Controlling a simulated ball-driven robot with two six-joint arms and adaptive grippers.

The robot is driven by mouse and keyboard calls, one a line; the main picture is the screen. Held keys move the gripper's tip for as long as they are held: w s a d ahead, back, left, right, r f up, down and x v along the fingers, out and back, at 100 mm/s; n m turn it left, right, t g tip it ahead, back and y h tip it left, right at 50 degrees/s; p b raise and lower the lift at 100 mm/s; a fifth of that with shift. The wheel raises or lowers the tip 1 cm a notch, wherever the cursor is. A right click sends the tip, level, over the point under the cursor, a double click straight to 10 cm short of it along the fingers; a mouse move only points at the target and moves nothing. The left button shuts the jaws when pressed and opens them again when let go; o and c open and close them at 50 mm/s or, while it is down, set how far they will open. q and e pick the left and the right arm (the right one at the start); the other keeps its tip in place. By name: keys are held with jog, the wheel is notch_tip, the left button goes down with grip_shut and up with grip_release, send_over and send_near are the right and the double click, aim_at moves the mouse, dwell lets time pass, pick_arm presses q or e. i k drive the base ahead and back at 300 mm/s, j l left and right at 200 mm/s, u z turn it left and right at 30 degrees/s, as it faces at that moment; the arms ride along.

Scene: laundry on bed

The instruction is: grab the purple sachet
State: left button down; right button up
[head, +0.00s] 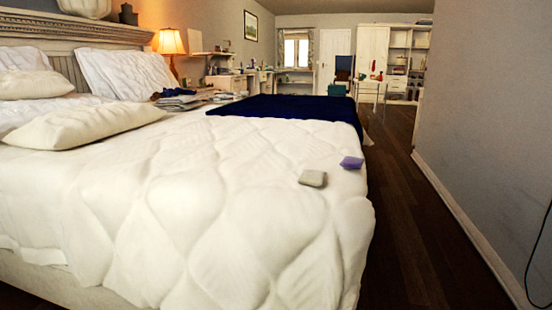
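The purple sachet (351,162) is a small, flat purple piece lying on the white quilt, close to the right-hand edge of the bed (190,220). A grey-beige block or sachet (312,178) lies a little to its left and nearer to me, apart from it. Neither of my grippers shows in the head view.
A dark blue blanket (290,108) covers the far end of the bed. Pillows (90,124) lie at the left by the headboard. Dark wooden floor (405,230) runs free between the bed and the grey wall (480,110). A black cable (535,255) hangs at the right edge.

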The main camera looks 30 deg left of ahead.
aim_at(351, 163)
jog(key=i+l+u, duration=0.1)
jog(key=u, duration=0.4)
jog(key=i+l+u, duration=0.25)
jog(key=u, duration=0.2)
jog(key=i+l+u, duration=0.2)
jog(key=u, duration=0.3)
jog(key=l, duration=0.1)
